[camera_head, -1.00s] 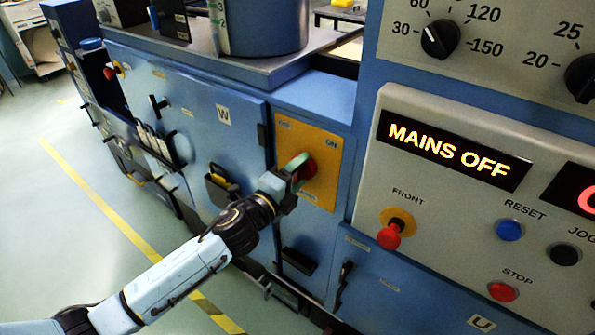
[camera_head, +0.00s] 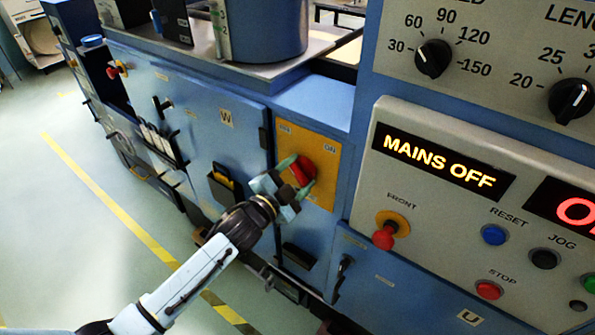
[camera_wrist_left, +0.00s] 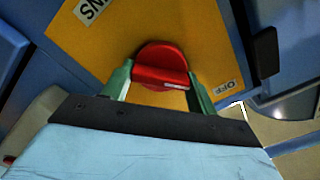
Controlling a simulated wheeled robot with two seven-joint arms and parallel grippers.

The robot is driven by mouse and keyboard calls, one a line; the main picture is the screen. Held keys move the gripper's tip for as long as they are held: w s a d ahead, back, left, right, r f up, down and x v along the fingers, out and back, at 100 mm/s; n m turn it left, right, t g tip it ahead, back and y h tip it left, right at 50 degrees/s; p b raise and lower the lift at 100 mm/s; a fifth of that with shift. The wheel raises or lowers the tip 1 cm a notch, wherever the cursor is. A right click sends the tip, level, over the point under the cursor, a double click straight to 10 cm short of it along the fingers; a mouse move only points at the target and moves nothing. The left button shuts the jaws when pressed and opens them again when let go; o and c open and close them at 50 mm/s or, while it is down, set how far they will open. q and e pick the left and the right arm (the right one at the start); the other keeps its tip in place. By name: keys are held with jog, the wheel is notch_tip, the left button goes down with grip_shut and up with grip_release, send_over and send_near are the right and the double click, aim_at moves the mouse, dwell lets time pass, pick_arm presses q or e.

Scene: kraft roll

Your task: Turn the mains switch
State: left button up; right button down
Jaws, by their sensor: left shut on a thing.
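The mains switch, a red rotary knob (camera_head: 304,168), sits on a yellow plate (camera_head: 321,191) on the blue machine front, with ON lettering at the plate's upper right. My left gripper (camera_head: 297,175) is at the knob, its green fingers on either side of it. In the left wrist view, the red knob (camera_wrist_left: 160,56) lies between the fingers of the left gripper (camera_wrist_left: 160,72), shut on its raised handle bar. An OFF label (camera_wrist_left: 226,88) shows at the plate's right there. The display (camera_head: 444,162) reads MAINS OFF. My right gripper is not in view.
The grey control panel (camera_head: 440,222) stands right of the switch, with a red FRONT button (camera_head: 384,237), a blue RESET button (camera_head: 494,235) and a red STOP button (camera_head: 488,290). A black pocket (camera_head: 224,189) is left of the plate. Open floor lies left.

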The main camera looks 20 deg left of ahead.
pick_arm(q)
jog(key=shift+n, duration=0.5)
jog(key=o, duration=1)
jog(key=v, duration=1.3)
jog(key=shift+s, duration=0.2)
